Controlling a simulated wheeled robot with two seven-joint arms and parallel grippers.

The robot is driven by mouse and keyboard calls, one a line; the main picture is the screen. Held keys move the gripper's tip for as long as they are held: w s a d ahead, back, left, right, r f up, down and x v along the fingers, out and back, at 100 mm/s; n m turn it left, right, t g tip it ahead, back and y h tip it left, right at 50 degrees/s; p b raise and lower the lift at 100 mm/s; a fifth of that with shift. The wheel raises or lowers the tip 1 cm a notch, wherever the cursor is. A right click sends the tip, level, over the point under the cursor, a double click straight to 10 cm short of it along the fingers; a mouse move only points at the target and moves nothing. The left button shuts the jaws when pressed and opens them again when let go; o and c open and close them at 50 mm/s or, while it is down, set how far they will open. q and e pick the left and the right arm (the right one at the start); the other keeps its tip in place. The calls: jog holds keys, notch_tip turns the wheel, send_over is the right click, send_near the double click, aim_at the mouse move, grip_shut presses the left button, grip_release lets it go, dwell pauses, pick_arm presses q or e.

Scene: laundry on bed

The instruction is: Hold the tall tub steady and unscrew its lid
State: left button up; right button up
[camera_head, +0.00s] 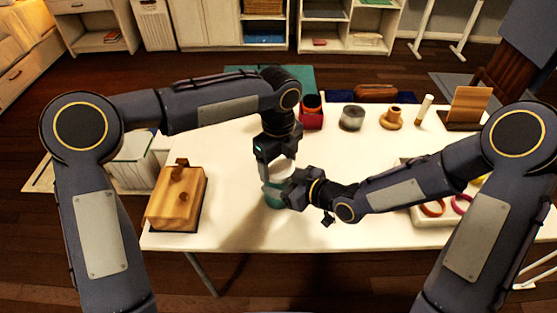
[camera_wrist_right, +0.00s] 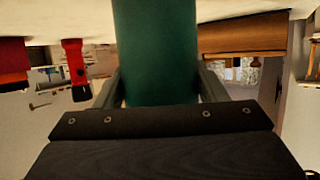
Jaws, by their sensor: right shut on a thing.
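The tall tub (camera_head: 272,196) is green with a pale lid (camera_head: 281,169) and stands upright on the white table. My right gripper (camera_head: 284,190) comes in from the right and is shut on the tub's body. In the right wrist view the green tub (camera_wrist_right: 155,50) fills the space between the fingers. My left gripper (camera_head: 277,160) points down from above at the lid, with its fingers spread apart. Whether they touch the lid I cannot tell. The grippers hide part of the tub and lid.
A wooden box (camera_head: 177,198) stands at the table's left. Along the back are a red container (camera_head: 311,115), a dark round tin (camera_head: 352,118), a wooden piece (camera_head: 391,119) and a wooden stand (camera_head: 468,105). A tray with rings (camera_head: 433,209) is at the right. The front middle is clear.

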pick_arm(q)
jog(key=c, duration=0.7)
jog(key=shift+o, duration=0.2)
jog(key=n, duration=0.4)
jog(key=shift+n, duration=0.3)
jog(key=n, duration=0.5)
jog(key=o, duration=1.1)
